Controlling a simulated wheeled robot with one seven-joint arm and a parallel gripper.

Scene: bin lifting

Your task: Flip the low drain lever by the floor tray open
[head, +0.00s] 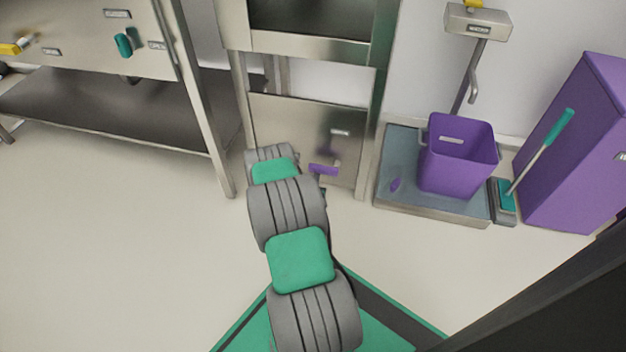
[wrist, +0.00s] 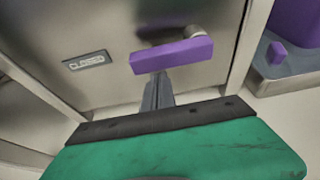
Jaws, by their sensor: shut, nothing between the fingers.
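The purple drain lever (head: 323,170) sits low on a steel panel (head: 290,125), to the left of the floor tray (head: 390,150). In the wrist view the lever (wrist: 172,55) lies nearly level, its pivot at its right end. A label (wrist: 86,61) to its left reads "CLOSED". My gripper (wrist: 158,80) is shut and empty, its fingertips just below the lever's handle; I cannot tell whether they touch it. In the head view my arm hides most of the gripper.
A purple bin (head: 458,155) stands on the floor tray under a tap post. A teal-handled brush (head: 540,150) and a purple cabinet (head: 575,140) are to the right. A steel table (head: 110,100) with a teal knob (head: 124,45) is at left. The floor in front is clear.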

